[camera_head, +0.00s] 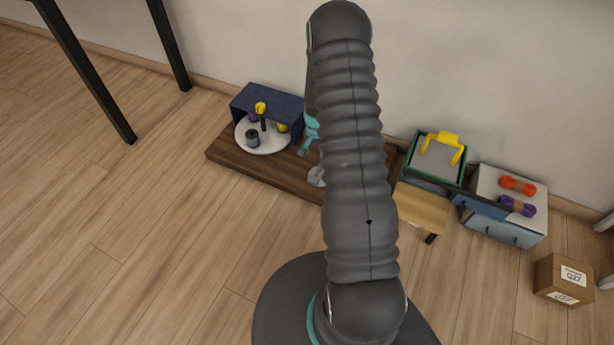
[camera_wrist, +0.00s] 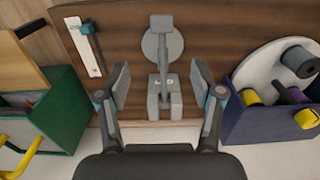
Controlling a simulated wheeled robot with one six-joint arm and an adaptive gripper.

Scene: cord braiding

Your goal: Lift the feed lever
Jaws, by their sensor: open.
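In the wrist view my gripper (camera_wrist: 160,84) is open, with its two fingers spread and nothing between the pads. A grey fixture (camera_wrist: 163,58) with a block base, a slim upright bar and a round disc appears between and beyond the fingers. To its left, a dark lever with a teal end (camera_wrist: 88,32) lies beside a white slotted strip (camera_wrist: 78,48) on the brown board (camera_wrist: 125,40). I cannot tell for sure which of these is the feed lever. In the head view my arm hides most of this area; only part of my teal-and-grey gripper (camera_head: 311,130) shows.
A blue housing (camera_head: 275,100) with a white turntable (camera_head: 265,145) and spools stands at the board's left end. A green bin (camera_head: 437,160) with a yellow handle, a grey box (camera_head: 505,215) with cord bundles, and a carton (camera_head: 563,280) stand right. The floor in front is clear.

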